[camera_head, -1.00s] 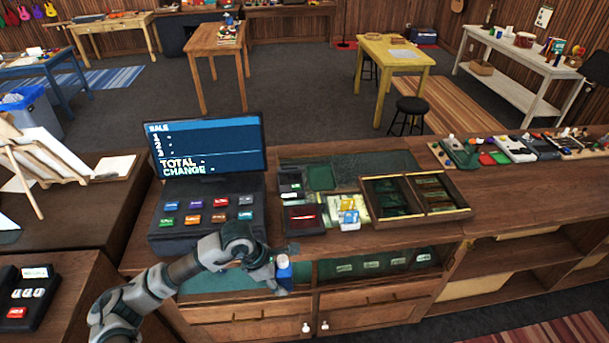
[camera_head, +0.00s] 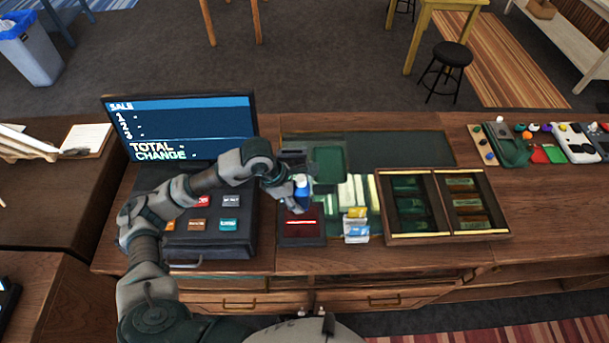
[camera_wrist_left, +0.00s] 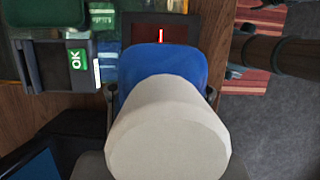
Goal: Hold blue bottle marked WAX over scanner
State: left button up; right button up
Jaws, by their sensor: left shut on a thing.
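The blue bottle (camera_head: 302,184) with a white cap is held by my left gripper (camera_head: 296,194), which is shut on it. In the left wrist view the bottle (camera_wrist_left: 165,62) fills the middle, its white cap towards the camera; no WAX marking can be read. The scanner (camera_head: 302,228) is a dark box with a red window and a bright red line on the counter. The bottle is above the scanner's far part. The scanner (camera_wrist_left: 140,30) also shows just beyond the bottle in the left wrist view. My right gripper is not in view.
The register screen (camera_head: 180,125) and its keypad stand left of the scanner. A small card holder (camera_head: 356,225) and an open wooden cash tray (camera_head: 443,236) stand to its right. A card reader with an OK key (camera_wrist_left: 77,58) is close to the bottle in the left wrist view.

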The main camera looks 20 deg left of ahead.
pick_arm(q)
jog(key=shift+a, duration=0.25)
jog(key=shift+a+f, duration=0.15)
jog(key=shift+f, duration=0.1)
jog(key=shift+s+f+b, duration=0.1)
jog(key=shift+f+b, duration=0.2)
jog(key=shift+f, duration=0.05)
jog(key=b+x, duration=0.1)
jog(key=x, duration=0.1)
jog(key=b+x, duration=0.1)
jog(key=x, duration=0.1)
jog(key=a+b+x, duration=0.1)
jog(key=x, duration=0.1)
jog(key=shift+s+d+f, duration=0.1)
jog(key=shift+s+f, duration=0.15)
jog(key=shift+f, duration=0.75)
jog(key=shift+a+f, duration=0.25)
jog(key=shift+a, duration=0.4)
jog(key=shift+d+r, duration=0.35)
jog(key=shift+r, duration=0.2)
jog(key=r+p, duration=0.1)
jog(key=r, duration=0.3)
jog(key=r+p, duration=0.2)
jog(key=r, duration=0.2)
jog(key=shift+a+p, duration=0.2)
jog(key=shift+p, duration=0.1)
jog(key=shift+d, duration=0.15)
